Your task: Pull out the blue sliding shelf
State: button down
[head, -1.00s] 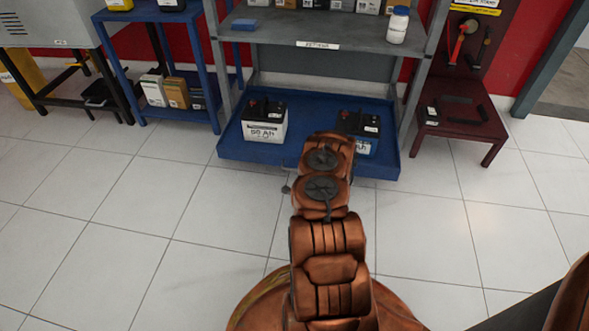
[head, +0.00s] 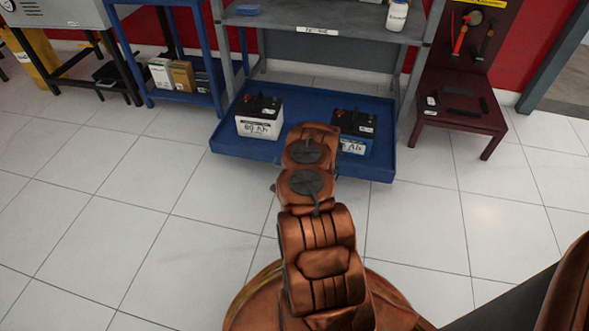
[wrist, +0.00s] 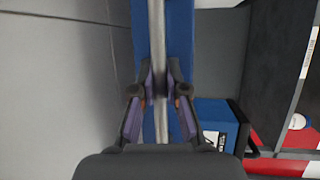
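The blue sliding shelf (head: 299,107) sticks out at floor level from the grey rack and carries two batteries. The left battery (head: 259,119) is white with a black top. The right battery (head: 354,127) is blue and black and partly hidden by my arm. In the wrist view, a grey handle bar (wrist: 157,30) runs along the blue shelf front (wrist: 181,40). My gripper (wrist: 160,80) has its fingers closed in on both sides of this bar. In the head view my arm hides the gripper and most of the handle.
The grey rack's upper shelf (head: 300,25) is above the blue one, with a white bottle (head: 397,15). A dark red table (head: 462,108) stands at right and a blue stand (head: 196,97) at left. The tiled floor (head: 130,220) in front is clear.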

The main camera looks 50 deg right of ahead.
jog(key=c, duration=1.2)
grip_release()
jog(key=shift+v, duration=3.8)
